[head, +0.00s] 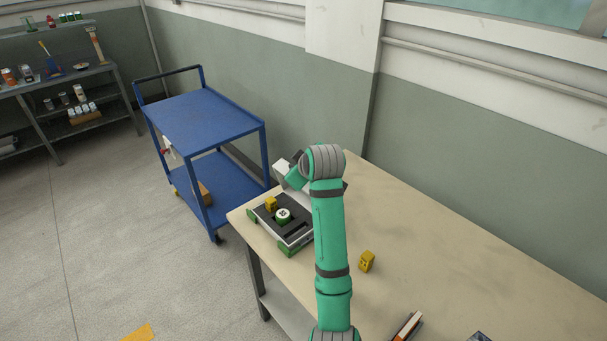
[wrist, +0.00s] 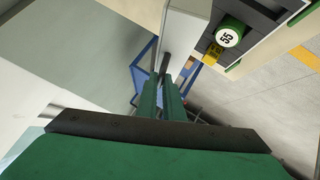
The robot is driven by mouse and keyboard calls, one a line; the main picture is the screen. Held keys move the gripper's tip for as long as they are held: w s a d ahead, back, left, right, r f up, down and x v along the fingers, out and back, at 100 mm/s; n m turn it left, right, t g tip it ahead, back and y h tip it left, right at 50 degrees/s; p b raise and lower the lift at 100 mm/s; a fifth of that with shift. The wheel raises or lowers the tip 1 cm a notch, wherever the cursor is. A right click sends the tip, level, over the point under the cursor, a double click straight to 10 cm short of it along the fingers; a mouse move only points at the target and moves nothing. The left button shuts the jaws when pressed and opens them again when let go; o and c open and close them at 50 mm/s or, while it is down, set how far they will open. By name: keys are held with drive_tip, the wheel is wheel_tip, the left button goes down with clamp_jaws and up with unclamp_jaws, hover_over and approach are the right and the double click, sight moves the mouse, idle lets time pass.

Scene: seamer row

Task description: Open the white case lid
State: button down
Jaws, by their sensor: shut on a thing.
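The white case (head: 296,243) sits at the left end of the table, with green corners and dark foam inside. Its white lid (head: 281,174) is raised and stands tilted at the back, partly hidden by my arm. A green and white round piece (head: 283,215) and a yellow block (head: 271,203) sit in the foam.
Another yellow block (head: 367,261) stands on the tan table (head: 450,245) right of my arm. A book-like item (head: 407,327) lies near the front. A blue cart (head: 210,118) stands beyond the table's left end, and a wall runs behind. Much of the table's right side is clear.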

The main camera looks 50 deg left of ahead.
drive_tip(key=shift+w, duration=0.35)
drive_tip(key=c, duration=1.9)
unclamp_jaws()
drive_tip(key=shift+r, duration=0.1)
drive_tip(key=v, duration=1)
drive_tip(key=shift+d+r, duration=0.15)
drive_tip(key=shift+d, duration=0.2)
